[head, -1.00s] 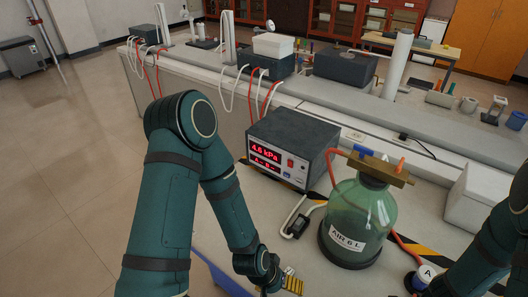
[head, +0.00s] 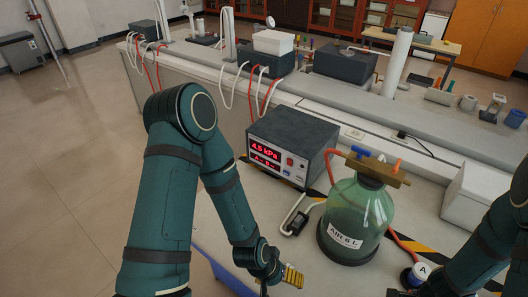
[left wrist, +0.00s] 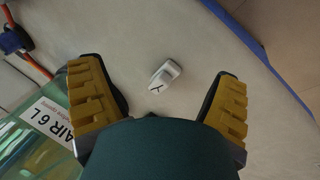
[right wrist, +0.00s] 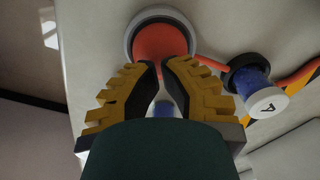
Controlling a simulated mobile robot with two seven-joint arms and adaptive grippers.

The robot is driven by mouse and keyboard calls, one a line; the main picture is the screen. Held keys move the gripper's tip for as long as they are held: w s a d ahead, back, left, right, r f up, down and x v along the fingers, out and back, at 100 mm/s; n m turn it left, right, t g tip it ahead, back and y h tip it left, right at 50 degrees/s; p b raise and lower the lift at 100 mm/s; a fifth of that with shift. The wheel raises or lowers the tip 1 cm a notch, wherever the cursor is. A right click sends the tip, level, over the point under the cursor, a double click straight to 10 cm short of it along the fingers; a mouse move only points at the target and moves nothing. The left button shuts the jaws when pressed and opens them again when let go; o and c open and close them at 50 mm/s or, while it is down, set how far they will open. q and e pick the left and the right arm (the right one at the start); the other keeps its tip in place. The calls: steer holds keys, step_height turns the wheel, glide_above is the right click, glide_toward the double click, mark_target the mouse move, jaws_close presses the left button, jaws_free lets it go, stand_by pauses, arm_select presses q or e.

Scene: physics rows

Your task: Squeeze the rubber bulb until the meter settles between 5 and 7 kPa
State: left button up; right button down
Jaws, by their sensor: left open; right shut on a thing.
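The meter (head: 292,147) stands on the bench, its red display reading about 4.5 kPa. The green bottle marked AIR 6 L (head: 357,217) stands to its right. My right gripper (right wrist: 162,64) is shut, its fingertips over the near edge of the round orange-red rubber bulb (right wrist: 160,42), which sits in a white and dark ring. A blue piece (right wrist: 163,108) shows between the fingers; the fingers hide the exact contact. A blue fitting with a white cap marked A (right wrist: 268,101) is beside the bulb. My left gripper (left wrist: 168,88) is open and empty above the bench.
A small white marked piece (left wrist: 165,75) lies on the bench between my left fingers. A brass block (head: 378,169) with blue and orange handles tops the bottle. A white box (head: 478,195) stands at right. The bench's blue edge (left wrist: 258,50) is near my left gripper.

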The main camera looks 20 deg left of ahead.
arm_select(q)
steer(key=shift+f, duration=0.15)
arm_select(e)
steer(key=shift+f, duration=0.15)
arm_select(q)
steer(key=shift+f+b, duration=1.5)
steer(key=shift+b, duration=0.15)
arm_select(e)
steer(key=shift+f, duration=1.7)
arm_select(q)
steer(key=shift+r+p, duration=1.9)
arm_select(e)
steer(key=shift+r, duration=1.9)
arm_select(q)
steer(key=shift+f, duration=0.1)
arm_select(e)
steer(key=shift+f, duration=0.1)
